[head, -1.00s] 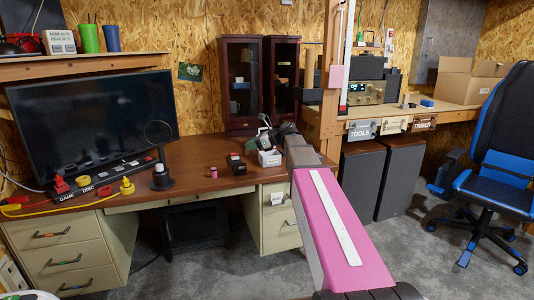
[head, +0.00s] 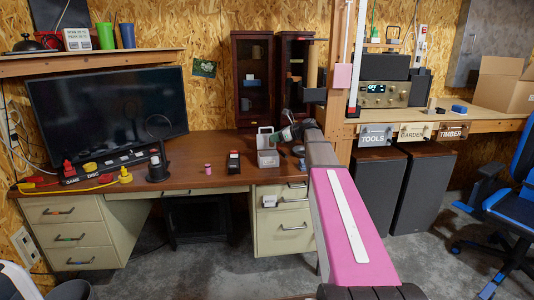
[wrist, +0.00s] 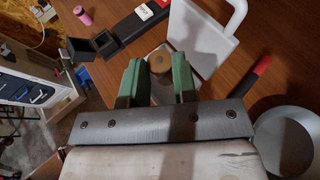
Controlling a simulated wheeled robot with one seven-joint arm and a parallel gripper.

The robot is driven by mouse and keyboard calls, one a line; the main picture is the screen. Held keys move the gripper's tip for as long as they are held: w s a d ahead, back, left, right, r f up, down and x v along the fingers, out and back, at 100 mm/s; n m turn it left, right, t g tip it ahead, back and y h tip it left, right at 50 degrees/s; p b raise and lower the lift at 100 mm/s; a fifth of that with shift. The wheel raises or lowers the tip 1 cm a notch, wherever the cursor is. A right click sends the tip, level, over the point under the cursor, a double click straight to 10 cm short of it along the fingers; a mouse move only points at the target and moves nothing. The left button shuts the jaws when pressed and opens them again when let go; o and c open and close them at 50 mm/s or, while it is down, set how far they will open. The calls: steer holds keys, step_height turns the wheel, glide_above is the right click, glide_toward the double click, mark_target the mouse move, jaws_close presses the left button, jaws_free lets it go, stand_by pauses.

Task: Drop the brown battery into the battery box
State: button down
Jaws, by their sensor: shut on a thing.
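My gripper (wrist: 157,85) has green fingers shut on the brown battery (wrist: 158,63), whose round end faces the wrist camera. In the head view my gripper (head: 287,134) is over the desk, close to the white box with an upright handle (head: 268,158); the battery is hard to make out there. The white box, likely the battery box, also shows in the wrist view (wrist: 208,32). The battery appears over its near part there, partly hiding its inside. I cannot tell whether the battery is above the rim or below it.
A pink cylinder (head: 208,168) and a black case (head: 233,162) stand left of the white box. A round grey dish (wrist: 284,136) and a red-and-black handle (wrist: 249,84) lie to its right. A dark cabinet (head: 251,85) stands behind.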

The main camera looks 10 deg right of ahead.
steer(key=shift+f, duration=2.65)
steer(key=c, duration=0.8)
jaws_free()
steer(key=v, duration=1)
steer(key=shift+s+d+r, duration=0.25)
